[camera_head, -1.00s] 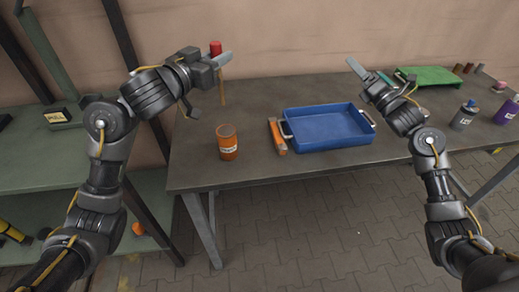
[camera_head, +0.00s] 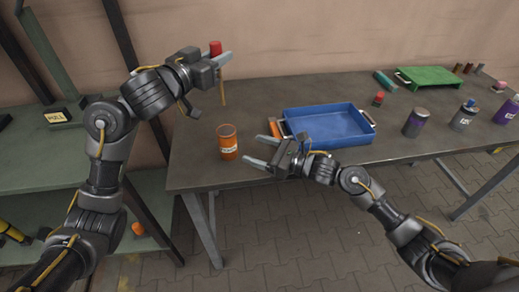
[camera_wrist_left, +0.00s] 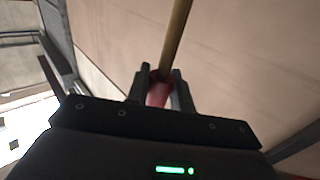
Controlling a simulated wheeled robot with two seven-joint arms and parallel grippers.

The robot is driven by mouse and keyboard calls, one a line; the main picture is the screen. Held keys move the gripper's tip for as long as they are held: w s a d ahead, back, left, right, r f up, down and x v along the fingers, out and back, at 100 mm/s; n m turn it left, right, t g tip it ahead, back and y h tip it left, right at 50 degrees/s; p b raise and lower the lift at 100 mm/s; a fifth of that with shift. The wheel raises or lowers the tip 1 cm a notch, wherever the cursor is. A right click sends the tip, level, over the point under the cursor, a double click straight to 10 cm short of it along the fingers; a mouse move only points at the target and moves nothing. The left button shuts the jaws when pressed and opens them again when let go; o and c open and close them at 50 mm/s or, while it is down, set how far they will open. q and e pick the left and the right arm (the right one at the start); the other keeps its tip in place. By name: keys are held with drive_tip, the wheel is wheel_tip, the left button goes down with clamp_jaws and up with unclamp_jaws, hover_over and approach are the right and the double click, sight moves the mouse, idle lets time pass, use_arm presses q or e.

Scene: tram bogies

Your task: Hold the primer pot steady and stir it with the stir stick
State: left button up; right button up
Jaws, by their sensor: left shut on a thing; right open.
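The primer pot, an orange open-topped can with a pale label (camera_head: 228,146), stands upright on the table near its left front. My left gripper (camera_head: 222,58) is shut on the stir stick, high above the table. The stick's red end (camera_head: 216,47) shows above the fingers and its thin tan shaft (camera_head: 223,93) hangs below, above and behind the pot. In the left wrist view the tan shaft (camera_wrist_left: 176,40) and red part sit between the fingers (camera_wrist_left: 160,88). My right gripper (camera_head: 261,147) is open and empty, right of the pot, fingers pointing left at it.
A blue tray (camera_head: 328,141) stands just behind my right gripper, with an orange object (camera_head: 276,126) by its left side. Several cans, including a grey-purple one (camera_head: 415,123), stand at the right. A green tray (camera_head: 428,75) is at the back right.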

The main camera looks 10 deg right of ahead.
sight(224, 138)
drive_tip(key=x, duration=1.2)
drive_tip(key=shift+d, duration=0.1)
use_arm(q)
drive_tip(key=shift+f, duration=0.1)
use_arm(e)
drive_tip(key=c, duration=1.2)
use_arm(q)
drive_tip(key=shift+s+f, duration=0.1)
drive_tip(key=shift+f, duration=1.95)
